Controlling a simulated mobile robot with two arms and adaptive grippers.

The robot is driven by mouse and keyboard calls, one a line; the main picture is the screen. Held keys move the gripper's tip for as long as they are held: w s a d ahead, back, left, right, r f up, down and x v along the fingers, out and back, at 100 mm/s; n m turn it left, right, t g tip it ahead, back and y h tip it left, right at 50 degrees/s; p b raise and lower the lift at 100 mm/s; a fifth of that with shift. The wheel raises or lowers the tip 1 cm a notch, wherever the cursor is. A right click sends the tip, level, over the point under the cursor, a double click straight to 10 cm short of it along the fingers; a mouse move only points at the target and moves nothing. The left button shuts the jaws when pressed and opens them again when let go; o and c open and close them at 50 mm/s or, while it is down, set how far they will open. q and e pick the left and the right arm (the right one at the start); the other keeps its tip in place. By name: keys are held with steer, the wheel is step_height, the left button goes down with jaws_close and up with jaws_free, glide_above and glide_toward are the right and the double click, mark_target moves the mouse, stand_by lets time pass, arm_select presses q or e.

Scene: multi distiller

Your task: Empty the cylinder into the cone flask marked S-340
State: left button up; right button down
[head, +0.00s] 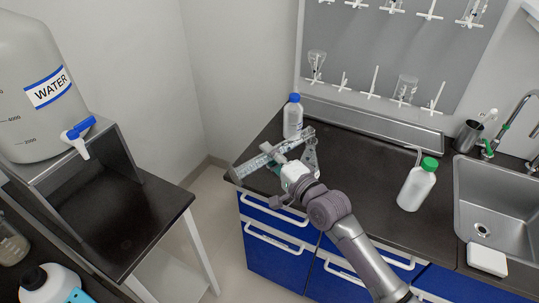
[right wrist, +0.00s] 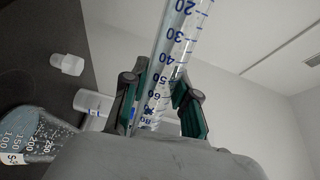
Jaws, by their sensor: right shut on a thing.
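My right gripper (head: 285,165) is shut on a clear graduated cylinder (head: 257,163), held strongly tilted over the left end of the counter. In the right wrist view the cylinder (right wrist: 172,60), with blue numbers, runs between the two fingers (right wrist: 160,103). A clear cone flask (head: 311,161) stands on the counter just right of the gripper, partly hidden by it. In the right wrist view the flask (right wrist: 35,135) shows at the lower left, with a label beginning with S; the rest is cut off. I cannot tell how much liquid is in the cylinder. My left gripper is not in view.
A blue-capped bottle (head: 293,118) stands behind the cylinder. A green-capped bottle (head: 417,186) stands near the sink (head: 500,196). A rack (head: 400,50) with glassware is on the wall. A WATER tank (head: 38,100) is at left. The middle of the counter (head: 365,165) is clear.

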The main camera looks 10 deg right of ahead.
steer(key=shift+r, duration=0.1)
steer(key=shift+r+m+p, duration=0.3)
steer(key=shift+p, duration=1.45)
stand_by(4.3)
steer(key=shift+r, duration=0.15)
stand_by(0.4)
steer(key=shift+d+r+m+p, duration=0.1)
steer(key=shift+r+m+p, duration=0.4)
steer(key=shift+p, duration=0.2)
steer(key=shift+f, duration=0.15)
